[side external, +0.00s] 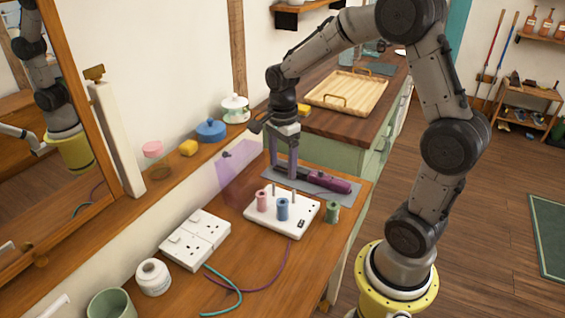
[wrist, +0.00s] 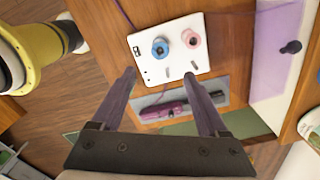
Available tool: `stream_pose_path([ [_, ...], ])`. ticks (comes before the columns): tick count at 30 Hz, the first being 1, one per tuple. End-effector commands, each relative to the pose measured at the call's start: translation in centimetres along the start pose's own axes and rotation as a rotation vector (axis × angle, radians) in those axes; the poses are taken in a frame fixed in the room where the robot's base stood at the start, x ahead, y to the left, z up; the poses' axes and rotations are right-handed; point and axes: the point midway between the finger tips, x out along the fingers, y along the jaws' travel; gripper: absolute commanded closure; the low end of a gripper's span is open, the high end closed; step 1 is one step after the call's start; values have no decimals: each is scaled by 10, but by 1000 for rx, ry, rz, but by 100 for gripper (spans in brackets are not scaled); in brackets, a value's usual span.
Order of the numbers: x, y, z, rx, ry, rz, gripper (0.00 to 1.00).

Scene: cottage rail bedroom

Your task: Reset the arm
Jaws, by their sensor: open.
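My gripper (side external: 283,172) points down over the wooden table, near the back edge of a white board with pegs (side external: 262,221). In the wrist view my gripper (wrist: 160,76) has its two fingers wide apart, with nothing between them. A pink spool (side external: 262,201) and a blue spool (side external: 283,209) sit on the board; both show in the wrist view, the pink spool (wrist: 190,38) beside the blue spool (wrist: 160,47). A green spool (side external: 332,212) stands on the table at the board's right.
A purple-handled tool (side external: 325,182) lies on a grey mat (side external: 345,200) behind the board. A white socket block (side external: 196,239), white spool (side external: 153,277) and green cup (side external: 111,305) are at the front left. A translucent purple panel (side external: 238,170) stands left of my gripper. Loose cables cross the table.

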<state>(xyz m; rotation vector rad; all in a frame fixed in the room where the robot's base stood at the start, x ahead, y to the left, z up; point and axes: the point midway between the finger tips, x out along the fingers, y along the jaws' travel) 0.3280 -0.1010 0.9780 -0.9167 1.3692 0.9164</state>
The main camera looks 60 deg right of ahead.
Motion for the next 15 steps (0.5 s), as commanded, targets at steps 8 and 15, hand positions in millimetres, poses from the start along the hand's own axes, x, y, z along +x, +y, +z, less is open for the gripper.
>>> stream_pose_path([
  [8,-23,-2,13,-37,-7,-65,23],
  [15,-109,56,42,-340,-25,-299,23],
])
